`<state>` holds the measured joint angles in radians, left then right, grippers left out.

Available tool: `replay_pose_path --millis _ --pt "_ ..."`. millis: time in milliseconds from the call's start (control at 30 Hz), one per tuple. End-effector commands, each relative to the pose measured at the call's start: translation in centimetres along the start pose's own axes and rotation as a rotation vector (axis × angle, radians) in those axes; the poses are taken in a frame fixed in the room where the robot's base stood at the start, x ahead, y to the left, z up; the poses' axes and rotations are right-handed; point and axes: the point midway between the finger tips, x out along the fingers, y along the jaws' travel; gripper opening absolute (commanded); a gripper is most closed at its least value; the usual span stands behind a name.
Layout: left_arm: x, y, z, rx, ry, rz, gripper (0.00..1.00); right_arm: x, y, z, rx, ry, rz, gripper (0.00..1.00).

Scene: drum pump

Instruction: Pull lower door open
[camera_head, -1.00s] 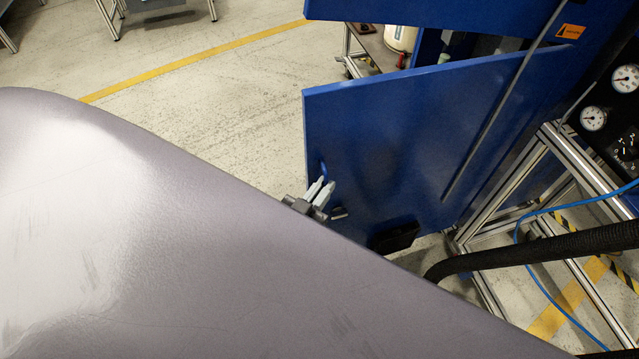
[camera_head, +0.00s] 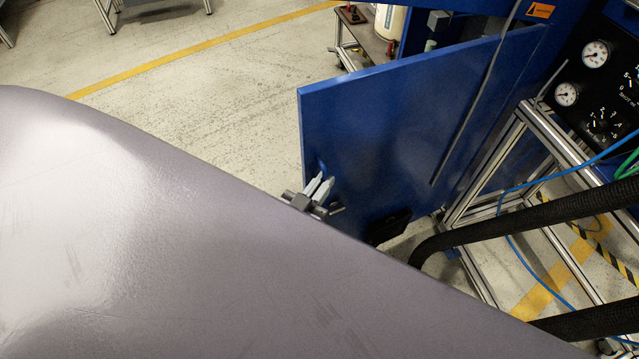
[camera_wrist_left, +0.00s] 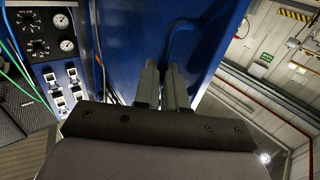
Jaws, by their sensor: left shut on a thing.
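The lower door (camera_head: 400,130) is a blue panel standing ajar from the blue cabinet, its free edge at the left. My left gripper (camera_head: 319,187) is at the lower part of that free edge, with its two grey fingers close together on the blue door handle (camera_head: 322,168). In the left wrist view the fingers (camera_wrist_left: 161,82) reach up to the curved blue handle (camera_wrist_left: 178,35) on the door. The fingertips partly hide the handle. My right gripper is not in view.
Gauges (camera_head: 566,93) sit on a black panel at the right above an aluminium frame (camera_head: 570,155). A thick black hose (camera_head: 520,227) and a blue hose cross the lower right. A small cart (camera_head: 362,40) stands behind the door. Open floor (camera_head: 210,110) lies left of the door.

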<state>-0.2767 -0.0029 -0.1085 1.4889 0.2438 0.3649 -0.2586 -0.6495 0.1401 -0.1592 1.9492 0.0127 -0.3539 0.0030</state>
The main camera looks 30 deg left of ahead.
Motion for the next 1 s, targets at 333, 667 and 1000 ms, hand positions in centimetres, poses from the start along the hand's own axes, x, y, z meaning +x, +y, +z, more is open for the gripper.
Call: replay_pose_path --millis 333,667,1000 --pt "0.51 0.88 -0.44 0.002 0.007 0.016 0.0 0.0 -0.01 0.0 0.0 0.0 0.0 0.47" --pt "0.51 0.88 -0.45 0.001 0.008 0.016 0.27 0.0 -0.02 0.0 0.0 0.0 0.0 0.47" --pt "0.34 0.54 -0.3 0.0 0.006 0.01 0.36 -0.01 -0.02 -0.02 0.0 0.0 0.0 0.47"
